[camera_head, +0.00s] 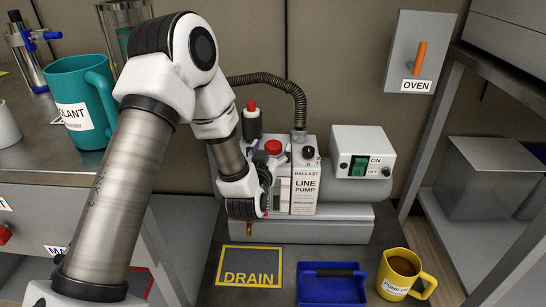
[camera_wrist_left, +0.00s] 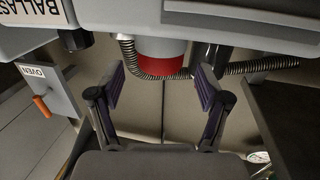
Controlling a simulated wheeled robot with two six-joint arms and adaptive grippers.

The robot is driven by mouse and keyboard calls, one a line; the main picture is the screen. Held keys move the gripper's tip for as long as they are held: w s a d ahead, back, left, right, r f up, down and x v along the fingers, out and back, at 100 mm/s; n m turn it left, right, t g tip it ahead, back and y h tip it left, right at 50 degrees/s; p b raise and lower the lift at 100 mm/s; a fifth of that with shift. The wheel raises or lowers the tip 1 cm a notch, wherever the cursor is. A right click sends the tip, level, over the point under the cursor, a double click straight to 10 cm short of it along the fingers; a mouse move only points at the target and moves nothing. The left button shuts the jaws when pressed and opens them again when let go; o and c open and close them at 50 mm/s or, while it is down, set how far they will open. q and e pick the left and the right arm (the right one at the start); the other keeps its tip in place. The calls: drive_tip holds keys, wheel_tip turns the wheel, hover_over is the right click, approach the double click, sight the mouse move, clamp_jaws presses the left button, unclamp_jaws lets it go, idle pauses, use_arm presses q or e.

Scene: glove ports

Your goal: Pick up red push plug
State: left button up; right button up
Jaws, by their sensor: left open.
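The red push plug (camera_head: 273,147) sits upright on the top of the line pump (camera_head: 304,190), left of the black ballast knob (camera_head: 309,152). In the left wrist view, which is upside down, the plug (camera_wrist_left: 162,66) shows as a red cap on a white body, beyond and between the two fingertips. My left gripper (camera_head: 267,174) is in front of the pump's left part, a little below the plug, partly hidden by its own wrist. In the wrist view the left gripper (camera_wrist_left: 160,88) is open, with nothing between its pads. My right gripper is not in view.
A red-topped black-and-white bottle (camera_head: 252,119) stands left of the plug, near a ribbed hose (camera_head: 278,84). A switch box (camera_head: 363,152) is at right. The DRAIN mat (camera_head: 250,266), blue tray (camera_head: 332,288) and yellow jug (camera_head: 402,275) lie in front. A teal mug (camera_head: 80,98) stands left.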

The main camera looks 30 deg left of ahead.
sight(271, 149)
use_arm(q)
drive_tip(key=x, duration=0.3)
drive_tip(key=shift+f, duration=0.2)
drive_tip(key=c, duration=1.2)
drive_tip(key=shift+c, duration=0.2)
